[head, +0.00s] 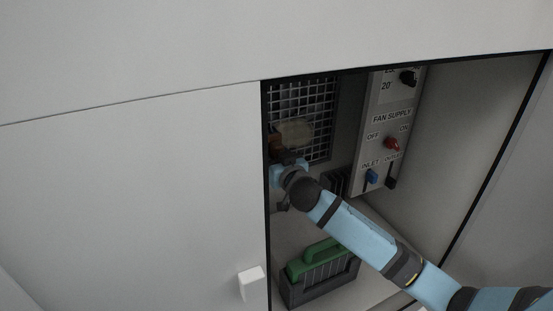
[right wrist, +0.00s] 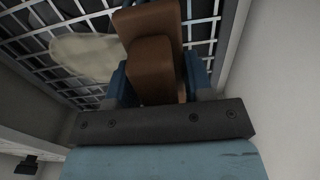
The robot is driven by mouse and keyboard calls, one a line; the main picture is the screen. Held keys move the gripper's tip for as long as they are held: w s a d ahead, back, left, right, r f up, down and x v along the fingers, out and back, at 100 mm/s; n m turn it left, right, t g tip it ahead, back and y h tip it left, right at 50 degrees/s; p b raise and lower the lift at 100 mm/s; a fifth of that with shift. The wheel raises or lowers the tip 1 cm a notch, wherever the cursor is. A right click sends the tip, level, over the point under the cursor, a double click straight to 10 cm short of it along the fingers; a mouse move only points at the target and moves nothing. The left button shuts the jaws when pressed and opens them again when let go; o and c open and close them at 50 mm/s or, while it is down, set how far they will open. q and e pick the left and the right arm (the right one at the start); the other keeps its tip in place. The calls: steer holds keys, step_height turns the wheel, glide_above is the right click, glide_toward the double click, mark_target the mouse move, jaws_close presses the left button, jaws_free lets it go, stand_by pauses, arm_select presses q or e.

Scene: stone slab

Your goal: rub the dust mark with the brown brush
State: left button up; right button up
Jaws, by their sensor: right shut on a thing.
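The dust mark is a pale beige patch (head: 294,131) on the wire grille (head: 318,97) at the back of the open cabinet. It also shows in the right wrist view (right wrist: 82,55), left of the brush. My right gripper (head: 287,166) reaches into the cabinet and is shut on the brown brush (head: 274,143). The brush's brown block (right wrist: 152,70) stands up between the fingers in the right wrist view, in front of the grille. The brush is beside and slightly below the mark. I cannot tell whether it touches the grille. My left gripper is not in view.
A panel (head: 379,137) with a red knob (head: 391,144), a blue lever (head: 372,177) and a black lever stands right of the grille. A green-handled item (head: 315,258) sits in a dark holder below my arm. The white cabinet door (head: 130,200) covers the left side.

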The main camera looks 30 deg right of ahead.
steer(key=shift+w, duration=0.45)
steer(key=shift+d, duration=0.1)
